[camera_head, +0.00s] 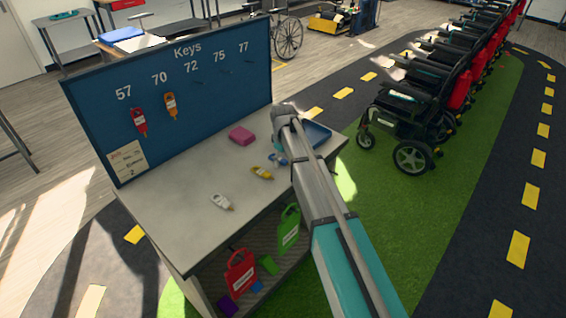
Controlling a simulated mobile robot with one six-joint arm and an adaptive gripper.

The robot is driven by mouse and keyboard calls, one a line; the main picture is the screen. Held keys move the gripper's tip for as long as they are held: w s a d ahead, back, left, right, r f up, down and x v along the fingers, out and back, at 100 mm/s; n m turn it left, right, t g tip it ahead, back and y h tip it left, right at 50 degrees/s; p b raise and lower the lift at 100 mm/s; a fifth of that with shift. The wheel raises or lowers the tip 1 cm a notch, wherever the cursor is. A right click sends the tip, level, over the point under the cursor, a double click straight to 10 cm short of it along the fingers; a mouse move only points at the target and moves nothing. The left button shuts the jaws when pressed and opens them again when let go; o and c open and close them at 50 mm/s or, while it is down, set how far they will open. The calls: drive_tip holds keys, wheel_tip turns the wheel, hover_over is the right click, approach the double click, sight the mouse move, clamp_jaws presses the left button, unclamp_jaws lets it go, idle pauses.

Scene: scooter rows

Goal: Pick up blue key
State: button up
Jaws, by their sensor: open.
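A small blue key tag (279,160) lies on the grey counter top, close to the left side of my arm, which partly covers it. A yellow key tag (262,173) lies just in front of it and to its left. A white key tag (221,202) lies nearer the front left. A red key (139,121) and an orange key (171,105) hang on the blue key board (215,75) under 57 and 70. My arm reaches over the right part of the counter. I cannot make out my gripper's fingers.
A pink block (241,136) sits on the counter (180,222) near the board. A blue tray (318,133) is at its right end, partly behind my arm.

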drive_tip(key=c, duration=1)
drive_tip(key=shift+o, duration=0.2)
drive_tip(key=shift+r, duration=0.1)
drive_tip(key=shift+r+p, duration=0.9)
drive_tip(key=shift+p, duration=0.1)
drive_tip(key=s+d+r+p, duration=0.3)
drive_tip(key=s+r+p, duration=0.8)
drive_tip(key=s, duration=0.2)
drive_tip(key=shift+s+d, duration=0.25)
drive_tip(key=shift+d, duration=0.15)
